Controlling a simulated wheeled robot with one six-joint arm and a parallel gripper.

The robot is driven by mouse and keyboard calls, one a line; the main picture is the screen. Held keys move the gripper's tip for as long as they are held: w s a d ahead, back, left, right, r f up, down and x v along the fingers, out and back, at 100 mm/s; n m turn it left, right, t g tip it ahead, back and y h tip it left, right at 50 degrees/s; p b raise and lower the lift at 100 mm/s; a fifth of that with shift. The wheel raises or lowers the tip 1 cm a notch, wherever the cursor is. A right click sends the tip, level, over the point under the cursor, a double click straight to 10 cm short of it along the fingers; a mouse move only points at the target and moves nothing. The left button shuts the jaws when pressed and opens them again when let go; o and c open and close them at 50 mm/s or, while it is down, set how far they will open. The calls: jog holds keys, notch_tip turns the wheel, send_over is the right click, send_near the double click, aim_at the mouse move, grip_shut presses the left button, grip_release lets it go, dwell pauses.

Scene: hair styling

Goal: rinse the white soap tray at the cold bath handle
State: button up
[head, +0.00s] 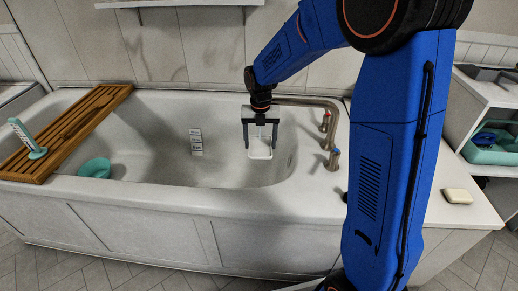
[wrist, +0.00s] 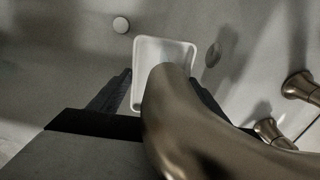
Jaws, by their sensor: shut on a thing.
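My gripper (head: 261,143) is shut on the white soap tray (head: 261,153), holding it inside the tub at its right end. In the wrist view, the tray (wrist: 147,52) sits between the two dark fingers, and the brass spout (wrist: 185,115) covers part of it. The spout (head: 305,101) reaches over the tub from the right rim, close to my gripper. The cold bath handle (head: 334,156), with a blue mark, stands on the right rim, nearer than the red-marked handle (head: 325,122). I cannot see any water running.
A wooden bath rack (head: 72,125) with a brush (head: 28,138) lies across the tub's left end. A teal bowl (head: 95,168) is in the tub. A cream soap bar (head: 457,196) lies on the right ledge.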

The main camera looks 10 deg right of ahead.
jog(key=s+d, duration=0.4)
jog(key=d, duration=0.2)
jog(key=shift+s+d, duration=0.2)
jog(key=shift+d, duration=0.15)
dwell(0.5)
dwell(1.2)
jog(key=s+d+r, duration=0.3)
jog(key=r, duration=0.1)
jog(key=shift+d, duration=0.4)
jog(key=shift+s+a, duration=0.1)
dwell(0.7)
